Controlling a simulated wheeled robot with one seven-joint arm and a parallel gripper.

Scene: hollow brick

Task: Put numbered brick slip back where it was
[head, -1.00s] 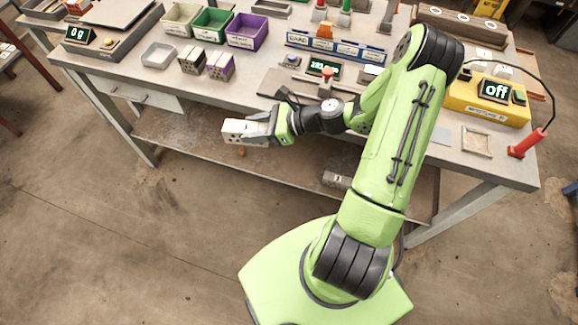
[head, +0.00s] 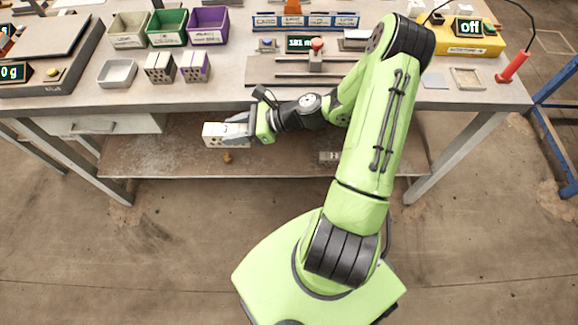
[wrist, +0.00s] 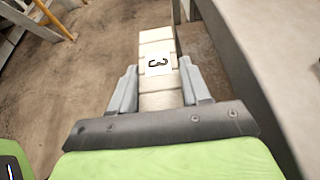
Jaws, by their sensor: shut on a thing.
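My gripper (head: 238,130) is in front of the workbench, out past its front edge and lower left of the arm in the head view. It is shut on the numbered brick slip (head: 214,136), a pale, long block. In the wrist view the slip (wrist: 158,42) runs away between the fingers and carries a white label with a black 3, seen sideways. Pale seams cross its face. Its near part is between the fingers (wrist: 160,85). The slip appears clear of the bench top and apart from other things.
The bench (head: 225,98) holds two holed bricks (head: 160,66), a grey tray (head: 117,74), cream, green and purple bins (head: 208,38), a length gauge (head: 310,43), a yellow meter (head: 475,45) and a wooden frame (head: 467,78). A lower shelf (head: 290,155) lies beneath. Open floor is in front.

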